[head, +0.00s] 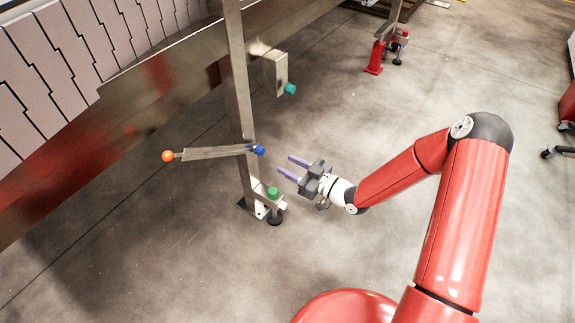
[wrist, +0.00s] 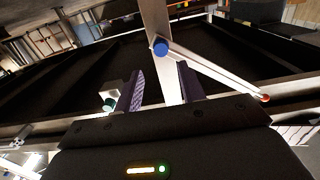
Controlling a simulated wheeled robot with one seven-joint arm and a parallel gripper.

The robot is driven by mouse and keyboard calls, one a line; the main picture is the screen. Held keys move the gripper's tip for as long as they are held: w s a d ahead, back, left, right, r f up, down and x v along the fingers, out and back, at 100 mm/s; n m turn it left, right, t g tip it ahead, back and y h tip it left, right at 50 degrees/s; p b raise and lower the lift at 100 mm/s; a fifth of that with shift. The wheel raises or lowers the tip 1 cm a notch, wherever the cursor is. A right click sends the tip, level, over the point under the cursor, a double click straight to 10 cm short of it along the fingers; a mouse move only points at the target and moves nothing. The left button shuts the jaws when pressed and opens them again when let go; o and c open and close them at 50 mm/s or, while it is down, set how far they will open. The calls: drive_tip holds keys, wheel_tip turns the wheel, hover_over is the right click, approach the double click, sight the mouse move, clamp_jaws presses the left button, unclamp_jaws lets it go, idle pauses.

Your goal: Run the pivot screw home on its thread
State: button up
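The blue-headed screw (head: 260,150), which looks like the pivot screw, sits where the metal lever (head: 210,153) crosses the upright post (head: 238,90). The lever ends in an orange ball (head: 168,156). In the wrist view the blue head (wrist: 160,47) shows just beyond the fingertips, roughly between them. The lever (wrist: 215,70) slants down to the right there. I cannot tell how far the screw is in; its thread is hidden. My gripper (head: 285,165) is open and empty, its purple fingers pointing at the post, a short gap right of the blue head. It also shows in the wrist view (wrist: 160,70).
A bracket box (head: 270,72) with a teal knob (head: 290,88) hangs above the screw. A green knob (head: 273,192) stands on the post's foot below. The conveyor side beam (head: 130,105) runs behind. The floor right of the post is clear around my gripper.

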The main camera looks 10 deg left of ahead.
sight(263, 152)
drive_tip(key=x, duration=0.8)
drive_tip(key=shift+a+p, duration=0.35)
drive_tip(key=shift+p, duration=0.05)
drive_tip(key=shift+w+a, duration=0.1)
drive_tip(key=shift+w, duration=0.05)
drive_tip(key=shift+c, duration=0.8)
drive_tip(key=c, duration=0.7)
drive_tip(key=m, duration=1.3)
drive_tip(key=shift+m, duration=0.4)
drive_tip(key=m, duration=0.2)
drive_tip(key=shift+m, duration=0.4)
drive_tip(key=m, duration=1.8)
drive_tip(key=o, duration=1.1)
